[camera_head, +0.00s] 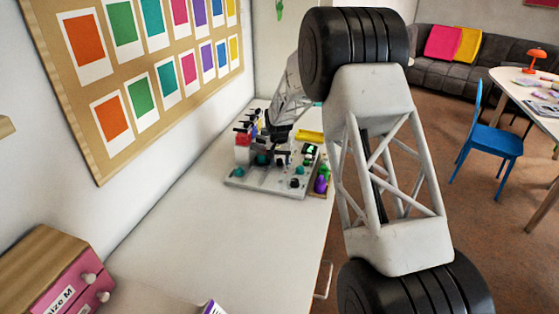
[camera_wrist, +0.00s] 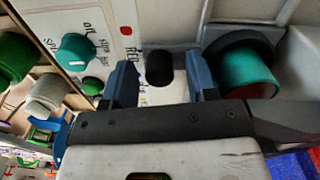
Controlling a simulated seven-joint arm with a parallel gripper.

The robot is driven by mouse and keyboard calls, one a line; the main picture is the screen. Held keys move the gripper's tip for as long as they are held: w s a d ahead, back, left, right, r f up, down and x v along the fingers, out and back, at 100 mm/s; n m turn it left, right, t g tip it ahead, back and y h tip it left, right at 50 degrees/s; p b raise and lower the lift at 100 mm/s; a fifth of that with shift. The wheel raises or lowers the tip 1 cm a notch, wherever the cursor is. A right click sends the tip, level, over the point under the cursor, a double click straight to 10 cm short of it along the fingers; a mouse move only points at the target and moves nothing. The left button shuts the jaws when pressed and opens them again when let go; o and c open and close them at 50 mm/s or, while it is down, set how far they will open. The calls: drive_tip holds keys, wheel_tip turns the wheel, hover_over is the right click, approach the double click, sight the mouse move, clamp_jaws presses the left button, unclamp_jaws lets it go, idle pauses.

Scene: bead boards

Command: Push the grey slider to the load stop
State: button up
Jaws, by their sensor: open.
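The grey bead board (camera_head: 240,181) lies on the white table, and its panel also shows in the wrist view (camera_wrist: 152,28). My gripper (camera_wrist: 158,66) is low over the board with its two blue fingers apart. A short black knob (camera_wrist: 159,67) shows between the fingers, with no clear contact. A teal knob (camera_wrist: 75,53) is left of the fingers, beside small lettering. A teal cylinder in a dark ring (camera_wrist: 247,75) is right of them. I cannot tell which part is the grey slider or where the load stop is. In the head view, my gripper (camera_head: 279,134) partly hides the board.
A compartment of green and whitish cylinders (camera_wrist: 46,92) lies at the left in the wrist view. A yellow tray (camera_head: 309,136) and a purple piece (camera_head: 320,184) are at the board's right side. A pink drawer box (camera_head: 62,284) stands nearer. The table between is clear.

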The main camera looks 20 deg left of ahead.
clamp_jaws()
drive_tip(key=shift+s, duration=4.5)
unclamp_jaws()
drive_tip(key=shift+r, duration=0.15)
wheel_tip(320, 180, up, 8)
drive_tip(key=shift+f, duration=0.25)
